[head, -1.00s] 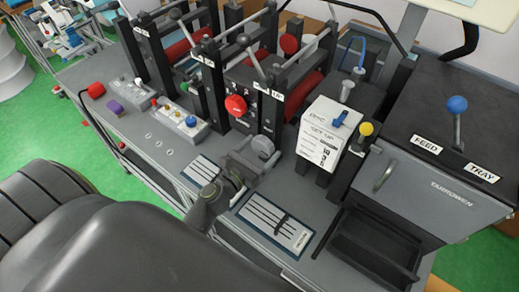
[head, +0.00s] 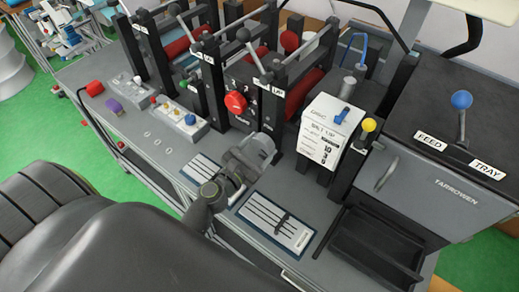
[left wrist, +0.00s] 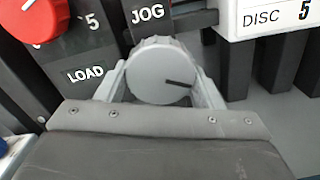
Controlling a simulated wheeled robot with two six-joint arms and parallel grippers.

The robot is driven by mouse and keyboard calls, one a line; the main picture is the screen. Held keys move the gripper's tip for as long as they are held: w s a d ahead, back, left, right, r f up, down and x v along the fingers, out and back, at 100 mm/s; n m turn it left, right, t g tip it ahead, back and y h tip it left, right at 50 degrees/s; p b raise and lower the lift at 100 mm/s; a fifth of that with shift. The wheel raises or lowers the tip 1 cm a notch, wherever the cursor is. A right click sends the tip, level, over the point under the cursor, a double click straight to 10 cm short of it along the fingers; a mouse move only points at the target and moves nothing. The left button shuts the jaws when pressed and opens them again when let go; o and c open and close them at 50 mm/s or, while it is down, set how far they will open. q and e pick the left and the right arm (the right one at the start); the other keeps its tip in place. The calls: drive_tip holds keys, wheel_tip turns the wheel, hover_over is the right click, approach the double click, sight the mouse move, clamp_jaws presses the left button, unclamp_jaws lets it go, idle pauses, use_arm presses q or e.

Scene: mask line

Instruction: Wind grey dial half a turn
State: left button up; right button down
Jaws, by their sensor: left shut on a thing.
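The grey dial (left wrist: 158,72) is a round knob with a black mark on its face. In the left wrist view the mark points right and slightly down. My left gripper (left wrist: 161,78) is shut on the dial, with one finger on each side of its rim. In the head view my left gripper (head: 260,147) is at the front of the black machine, below the red dial, and mostly hides the grey dial. A JOG label (left wrist: 148,13) sits just above the dial. My right gripper is in neither view.
A red dial (head: 236,104) is close above my left gripper, near a LOAD label (left wrist: 86,75). A striped card (head: 277,222) lies on the bench in front. Black uprights (head: 214,95) stand behind.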

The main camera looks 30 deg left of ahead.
use_arm(q)
drive_tip(key=m+b, duration=0.2)
drive_tip(key=m, duration=0.4)
drive_tip(key=shift+a+m, duration=0.1)
drive_tip(key=shift+m, duration=0.2)
drive_tip(key=m+b, duration=0.1)
drive_tip(key=m, duration=0.4)
drive_tip(key=shift+m, duration=0.3)
drive_tip(key=o, duration=1)
drive_tip(key=shift+r, duration=0.1)
drive_tip(key=shift+s, duration=0.1)
drive_tip(key=shift+s+a+b, duration=0.1)
drive_tip(key=shift+s+b, duration=0.25)
drive_tip(key=shift+b, duration=0.05)
drive_tip(key=shift+s+a+b, duration=0.35)
drive_tip(key=shift+s+b, duration=0.9)
drive_tip(key=shift+s, duration=1.5)
drive_tip(key=shift+s+a+b, duration=0.4)
drive_tip(key=shift+s+b, duration=0.9)
drive_tip(key=shift+s, duration=1.4)
drive_tip(key=shift+s+a+b, duration=0.35)
drive_tip(key=shift+s+b, duration=0.9)
drive_tip(key=shift+s, duration=1.5)
